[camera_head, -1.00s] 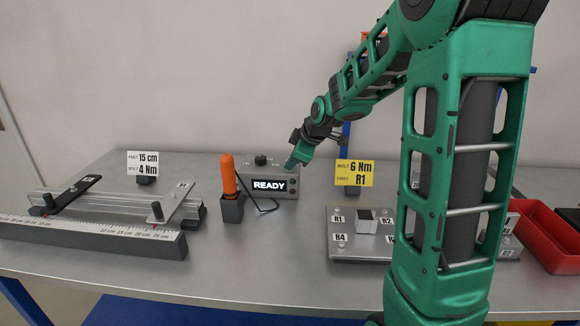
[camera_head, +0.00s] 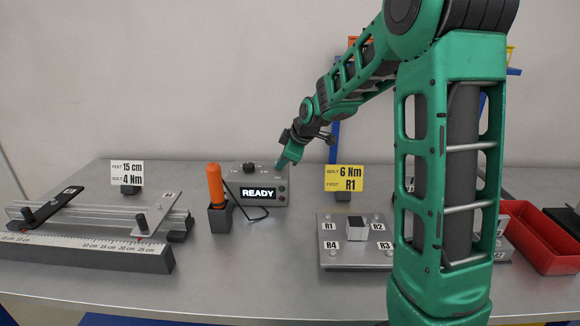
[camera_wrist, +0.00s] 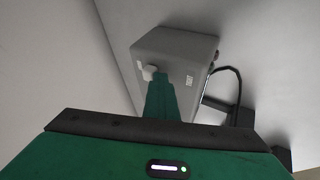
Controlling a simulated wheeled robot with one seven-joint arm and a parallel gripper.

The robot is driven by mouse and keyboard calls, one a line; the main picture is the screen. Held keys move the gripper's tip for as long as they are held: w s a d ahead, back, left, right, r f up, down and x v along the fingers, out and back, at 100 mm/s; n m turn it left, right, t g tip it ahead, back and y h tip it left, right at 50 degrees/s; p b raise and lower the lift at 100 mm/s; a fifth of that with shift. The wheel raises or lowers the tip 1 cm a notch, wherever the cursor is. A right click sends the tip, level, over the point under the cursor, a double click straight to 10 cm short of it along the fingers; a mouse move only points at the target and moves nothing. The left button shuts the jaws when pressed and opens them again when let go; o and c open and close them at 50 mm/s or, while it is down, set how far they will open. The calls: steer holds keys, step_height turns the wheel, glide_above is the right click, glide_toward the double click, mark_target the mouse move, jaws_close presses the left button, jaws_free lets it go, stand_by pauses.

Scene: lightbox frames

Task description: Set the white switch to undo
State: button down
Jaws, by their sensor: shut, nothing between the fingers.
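The grey control box (camera_head: 236,196) stands on the bench; its front display reads READY. A dark knob (camera_head: 249,167) shows on its top. In the wrist view the box (camera_wrist: 180,42) has a small pale knob or switch (camera_wrist: 149,72) on its top face between small labels, too small to read. I cannot tell which way it is set. My gripper (camera_head: 280,167) is shut and empty, its tip pointing down at the right part of the box top. In the wrist view its fingers (camera_wrist: 166,82) lie just right of the pale part; contact cannot be told.
An orange-handled tool (camera_head: 215,185) stands in a dark holder left of the box, with a cable between. A ruler fixture (camera_head: 90,250) lies at left. A plate labelled R1 to R4 (camera_head: 340,258), a yellow sign (camera_head: 344,178) and a red bin (camera_head: 535,240) are at right.

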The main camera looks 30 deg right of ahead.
steer(key=shift+w, duration=0.15)
steer(key=shift+s+a, duration=0.25)
steer(key=s, duration=0.1)
steer(key=s+a, duration=0.1)
steer(key=s, duration=0.1)
steer(key=shift+s+a+r, duration=0.25)
steer(key=shift+s+r, duration=0.1)
steer(key=shift+r, duration=0.05)
steer(key=v, duration=0.9)
